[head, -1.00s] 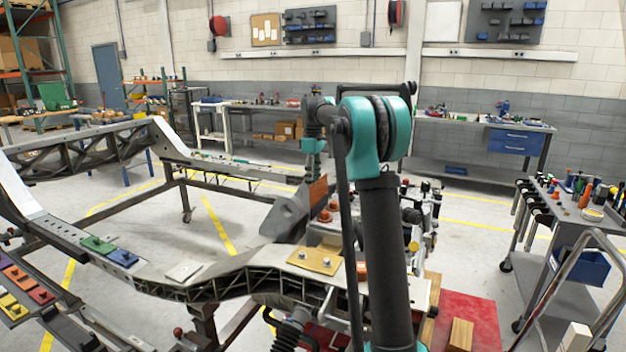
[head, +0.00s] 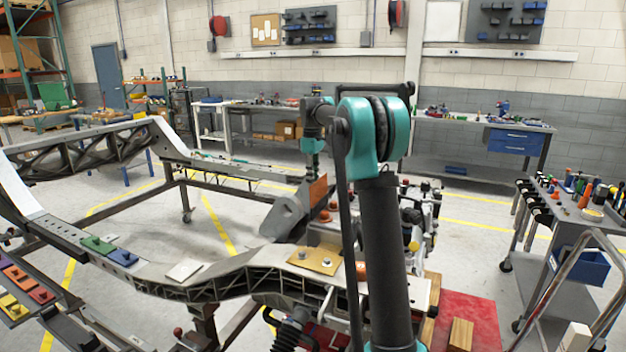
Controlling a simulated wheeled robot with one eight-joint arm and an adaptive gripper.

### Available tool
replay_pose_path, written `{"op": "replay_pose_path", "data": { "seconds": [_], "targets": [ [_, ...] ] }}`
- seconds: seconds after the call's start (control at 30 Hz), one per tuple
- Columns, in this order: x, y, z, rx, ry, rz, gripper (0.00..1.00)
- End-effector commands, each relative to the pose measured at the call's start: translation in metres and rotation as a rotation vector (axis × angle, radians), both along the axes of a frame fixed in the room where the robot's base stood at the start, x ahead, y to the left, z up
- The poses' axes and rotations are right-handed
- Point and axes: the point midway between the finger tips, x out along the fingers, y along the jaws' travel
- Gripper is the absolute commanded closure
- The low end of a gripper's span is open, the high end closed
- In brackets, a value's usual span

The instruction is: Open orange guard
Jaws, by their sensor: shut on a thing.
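The orange guard (head: 317,190) is a small upright orange panel beside a grey cast housing on the chassis fixture, just left of my upper arm in the head view. My gripper (head: 311,174) hangs from the teal and dark wrist, pointing down at the guard's top edge. It is shut on the guard. The fingers are small and dark, so their exact contact is hard to see. My own arm hides part of the area right of the guard.
The long grey chassis rail (head: 215,275) runs across the front, carrying a tan plate (head: 314,261) with bolts. Orange knobs sit near the guard. A tool cart (head: 570,235) stands at the right. Open floor lies between the frame rails.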

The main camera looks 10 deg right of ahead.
Motion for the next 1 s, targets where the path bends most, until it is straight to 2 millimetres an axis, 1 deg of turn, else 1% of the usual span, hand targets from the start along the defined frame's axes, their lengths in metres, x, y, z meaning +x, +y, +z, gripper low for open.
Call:
{"op": "replay_pose_path", "data": {
  "seconds": [0.17, 0.53, 0.8, 1.0],
  "targets": [
    [0.003, 0.005, -0.002, -0.051, 0.034, 0.003, 1.0],
    [0.014, 0.021, -0.012, -0.257, 0.17, 0.003, 1.0],
    [0.018, 0.027, -0.02, -0.377, 0.25, 0.001, 1.0],
    [0.019, 0.029, -0.022, -0.421, 0.279, 0.001, 1.0]
  ]
}}
